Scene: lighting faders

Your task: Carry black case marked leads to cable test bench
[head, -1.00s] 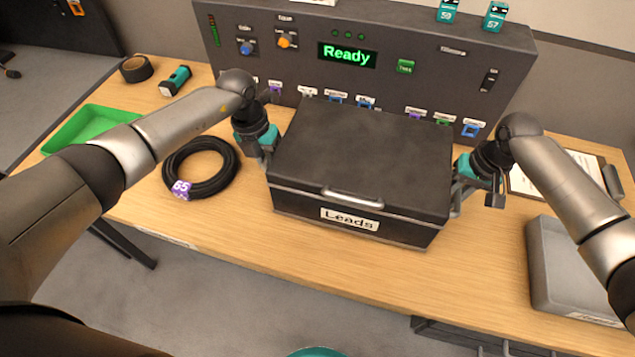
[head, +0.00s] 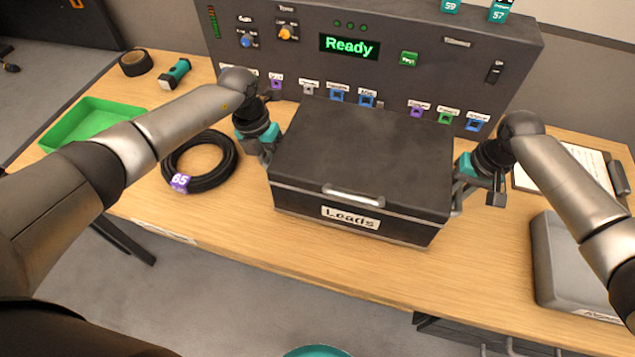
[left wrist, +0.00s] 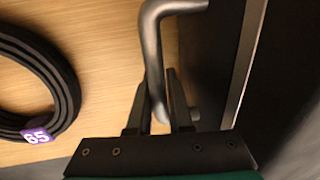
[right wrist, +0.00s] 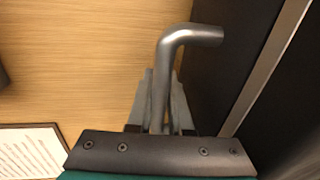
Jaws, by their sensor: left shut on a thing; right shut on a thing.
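The black case (head: 362,150) has a light label reading "Leads" and a metal front handle. It is at the bench (head: 290,262) in front of the tester panel; I cannot tell whether its base touches the wood. My left gripper (head: 268,158) is at the case's left side, shut on a bent metal side handle (left wrist: 152,50). My right gripper (head: 458,192) is at the right side, shut on the matching side handle (right wrist: 163,75). The case looks about level. Its far lower edge is hidden.
A black cable coil (head: 202,162) tagged 65 lies just left of the case. A green tray (head: 90,120), a tape roll (head: 136,63) and a flashlight (head: 175,74) are further left. The panel (head: 400,65) reads "Ready". A grey bin (head: 560,260) and a clipboard (head: 560,170) are right.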

